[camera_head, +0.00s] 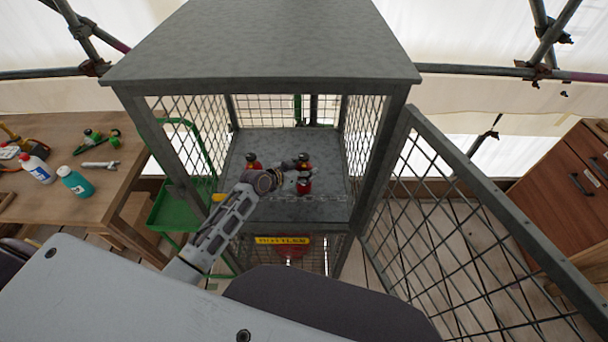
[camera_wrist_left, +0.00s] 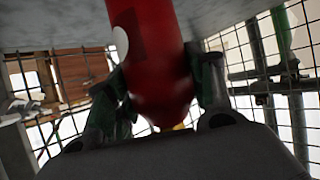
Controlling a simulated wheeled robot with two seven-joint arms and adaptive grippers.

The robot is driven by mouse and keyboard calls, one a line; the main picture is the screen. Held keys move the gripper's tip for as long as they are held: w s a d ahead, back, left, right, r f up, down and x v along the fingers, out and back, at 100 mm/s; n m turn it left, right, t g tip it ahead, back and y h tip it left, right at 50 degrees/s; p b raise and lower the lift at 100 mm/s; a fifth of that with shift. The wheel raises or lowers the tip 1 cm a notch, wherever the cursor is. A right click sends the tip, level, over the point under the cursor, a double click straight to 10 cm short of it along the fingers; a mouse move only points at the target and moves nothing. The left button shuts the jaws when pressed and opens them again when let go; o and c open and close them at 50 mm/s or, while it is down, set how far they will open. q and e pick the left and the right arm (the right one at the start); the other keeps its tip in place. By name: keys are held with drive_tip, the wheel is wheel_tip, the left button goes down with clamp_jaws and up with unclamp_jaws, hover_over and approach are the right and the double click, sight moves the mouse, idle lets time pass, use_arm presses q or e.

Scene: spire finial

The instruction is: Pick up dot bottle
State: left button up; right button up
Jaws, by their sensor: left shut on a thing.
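The dot bottle (camera_wrist_left: 155,50) is red with a white round dot on its side, and it fills the middle of the left wrist view. My left gripper (camera_wrist_left: 165,88) is shut on it, with one dark finger on each side. In the head view my left gripper (camera_head: 298,175) reaches into the wire cage among red bottles with dark caps. One red bottle (camera_head: 304,187) is on its near side and another red bottle (camera_head: 304,159) is just behind it. The head view does not show clearly which is gripped. My right gripper is not in view.
Another red bottle (camera_head: 252,160) stands further left on the cage's grey shelf (camera_head: 265,142). The mesh door (camera_head: 470,220) hangs open at right. The cage roof (camera_head: 265,45) is overhead. A wooden table (camera_head: 95,190) with bottles and tools stands left.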

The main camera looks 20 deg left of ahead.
sight(304, 155)
use_arm(q)
drive_tip(key=shift+r, duration=0.2)
drive_tip(key=shift+r, duration=4.9)
